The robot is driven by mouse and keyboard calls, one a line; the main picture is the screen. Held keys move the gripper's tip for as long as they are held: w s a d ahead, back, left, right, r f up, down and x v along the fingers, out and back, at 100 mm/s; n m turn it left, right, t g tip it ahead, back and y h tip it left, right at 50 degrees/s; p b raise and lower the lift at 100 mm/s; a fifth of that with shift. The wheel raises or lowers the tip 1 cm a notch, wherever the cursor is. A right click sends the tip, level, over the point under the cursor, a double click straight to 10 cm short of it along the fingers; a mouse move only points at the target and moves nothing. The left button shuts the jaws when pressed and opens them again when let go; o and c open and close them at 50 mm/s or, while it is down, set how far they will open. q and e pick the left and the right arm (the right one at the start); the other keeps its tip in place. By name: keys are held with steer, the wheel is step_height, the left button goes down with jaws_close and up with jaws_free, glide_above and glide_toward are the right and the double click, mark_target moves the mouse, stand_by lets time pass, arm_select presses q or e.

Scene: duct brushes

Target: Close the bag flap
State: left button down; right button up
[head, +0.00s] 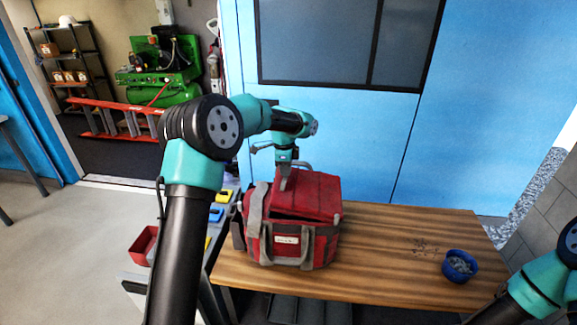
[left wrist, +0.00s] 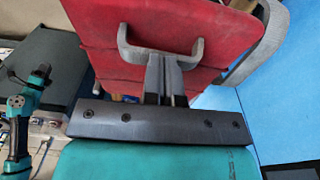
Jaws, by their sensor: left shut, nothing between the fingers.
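The red bag (head: 268,238) with grey straps stands at the left end of the wooden table. Its red flap (head: 318,192) lies over the top at a slant, with a dark gap along the front edge. In the left wrist view the flap (left wrist: 100,65) fills the upper middle, and a grey strap (left wrist: 262,52) curves at its right. My left gripper (head: 285,184) is shut and empty, pointing down at the flap; its fingers (left wrist: 165,75) show against the red cloth. I cannot tell whether they touch it. My right gripper is out of view; only its arm shows at lower right.
A blue bowl (head: 460,266) with grey pieces stands at the table's right, beside small dark bits (head: 425,247). A red bin (head: 143,246) is left of the table. A blue wall (head: 350,130) rises behind.

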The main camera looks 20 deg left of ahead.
mark_target(280, 183)
arm_select(q)
steer(key=f, duration=0.1)
steer(key=a+f, duration=0.1)
steer(key=f, duration=0.1)
steer(key=shift+s+a+f, duration=0.3)
steer(key=shift+a+f, duration=0.1)
step_height(280, 183, up, 14)
steer(key=a, duration=0.2)
steer(key=shift+s+a, duration=0.15)
steer(key=shift+a, duration=0.15)
steer(key=shift+r, duration=0.1)
